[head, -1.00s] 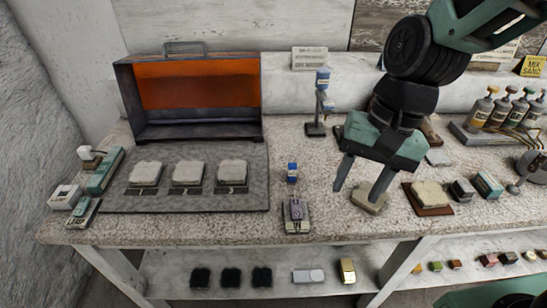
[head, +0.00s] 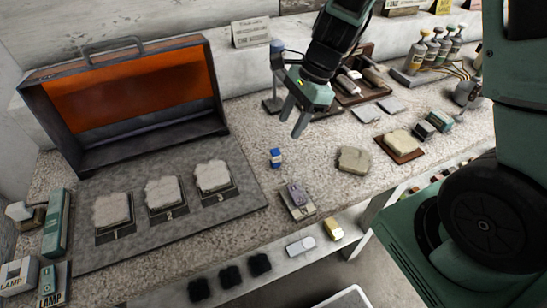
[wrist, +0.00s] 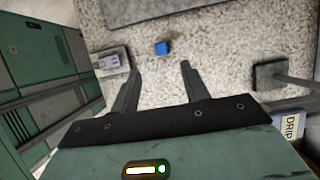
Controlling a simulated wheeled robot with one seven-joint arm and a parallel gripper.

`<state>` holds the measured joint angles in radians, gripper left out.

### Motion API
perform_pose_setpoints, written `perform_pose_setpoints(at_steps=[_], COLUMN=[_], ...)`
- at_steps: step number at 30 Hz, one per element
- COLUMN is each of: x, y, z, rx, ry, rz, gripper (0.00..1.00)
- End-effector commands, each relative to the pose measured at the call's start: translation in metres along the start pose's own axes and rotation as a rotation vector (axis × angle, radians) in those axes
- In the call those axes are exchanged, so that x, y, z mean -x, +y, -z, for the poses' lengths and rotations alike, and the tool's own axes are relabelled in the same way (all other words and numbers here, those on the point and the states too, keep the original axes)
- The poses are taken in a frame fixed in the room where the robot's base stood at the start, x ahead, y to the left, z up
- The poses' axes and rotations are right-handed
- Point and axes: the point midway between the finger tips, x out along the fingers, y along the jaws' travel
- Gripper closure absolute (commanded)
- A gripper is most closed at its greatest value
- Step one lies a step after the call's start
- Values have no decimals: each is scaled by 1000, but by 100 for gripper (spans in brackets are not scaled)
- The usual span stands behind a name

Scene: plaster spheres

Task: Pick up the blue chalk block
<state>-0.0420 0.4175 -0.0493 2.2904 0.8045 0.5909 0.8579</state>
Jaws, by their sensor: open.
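The blue chalk block (head: 276,157) is small, blue with a pale band, and stands on the speckled worktop. In the wrist view the blue chalk block (wrist: 162,48) shows as a small blue square beyond the fingertips, roughly between their lines. My gripper (head: 292,116) is above the worktop, up and to the right of the block in the head view. Its two fingers are apart with nothing between them; the open gripper also shows in the wrist view (wrist: 160,68). The block is clear of the fingers.
A small device with a purple top (head: 298,197) stands near the block, at the worktop's front. A stand (head: 274,88) rises behind my gripper. Plaster pieces lie on a numbered grey mat (head: 190,220) at left. A loose plaster slab (head: 355,160) lies to the right.

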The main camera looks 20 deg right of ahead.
Motion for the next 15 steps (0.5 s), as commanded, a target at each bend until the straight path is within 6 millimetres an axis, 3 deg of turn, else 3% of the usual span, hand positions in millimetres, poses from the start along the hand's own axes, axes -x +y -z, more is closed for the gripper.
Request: perform_pose_setpoints(at_steps=[6,15], x=[-42,-64], y=[1,0], z=[1,0], rx=[-1,0], ry=[-1,0], rz=[-3,-2], gripper=[55,55])
